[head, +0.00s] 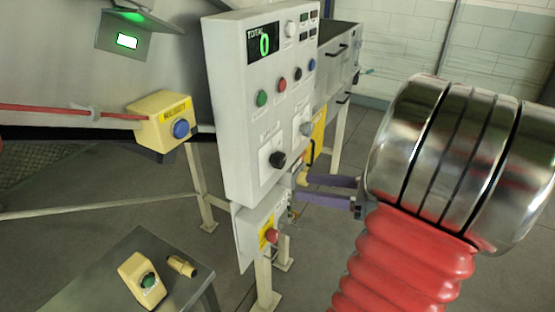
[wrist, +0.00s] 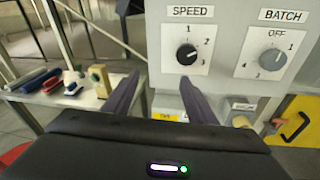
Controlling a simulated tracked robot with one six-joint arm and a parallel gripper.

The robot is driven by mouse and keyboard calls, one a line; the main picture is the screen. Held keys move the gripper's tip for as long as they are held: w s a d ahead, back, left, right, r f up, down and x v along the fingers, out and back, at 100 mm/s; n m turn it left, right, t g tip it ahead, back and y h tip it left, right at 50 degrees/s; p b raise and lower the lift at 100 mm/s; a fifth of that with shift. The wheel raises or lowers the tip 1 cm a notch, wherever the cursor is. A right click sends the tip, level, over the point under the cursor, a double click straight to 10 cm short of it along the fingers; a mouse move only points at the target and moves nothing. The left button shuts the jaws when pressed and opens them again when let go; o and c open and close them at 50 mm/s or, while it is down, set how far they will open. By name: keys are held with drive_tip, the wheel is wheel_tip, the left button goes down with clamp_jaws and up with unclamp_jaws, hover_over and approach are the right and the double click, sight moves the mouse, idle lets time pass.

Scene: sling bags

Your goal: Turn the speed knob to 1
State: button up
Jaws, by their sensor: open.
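The black speed knob (wrist: 187,54) sits on a white plate under the SPEED label, with 1 above it and 2 and 3 to its right. A pale mark shows on its right side; I cannot tell exactly which number it points at. In the head view the speed knob (head: 278,160) is low on the grey control panel (head: 234,122). My gripper (wrist: 159,80) has its two purple fingers apart, empty, below the knob in the wrist view. In the head view my gripper (head: 300,185) is right of and lower than the knob, not touching it.
The grey BATCH knob (wrist: 273,58) is right of the speed knob. Several coloured buttons and a TOTAL display (head: 263,45) reading 0 are higher on the panel. A red stop button (head: 271,236) is below. A small table (head: 185,245) stands at lower left.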

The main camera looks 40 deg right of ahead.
sight(283, 162)
drive_tip(key=s+d+m+t+h, duration=0.1)
drive_tip(key=s+d+m+t, duration=0.1)
drive_tip(key=d, duration=0.3)
drive_tip(key=shift+s+r+m+t+h, duration=0.3)
drive_tip(key=shift+s+r+m+h, duration=0.1)
drive_tip(key=shift+s+m, duration=0.1)
drive_tip(key=shift+w, duration=0.1)
drive_tip(key=shift+x, duration=6.9)
drive_tip(key=shift+c, duration=0.6)
drive_tip(key=c, duration=0.9)
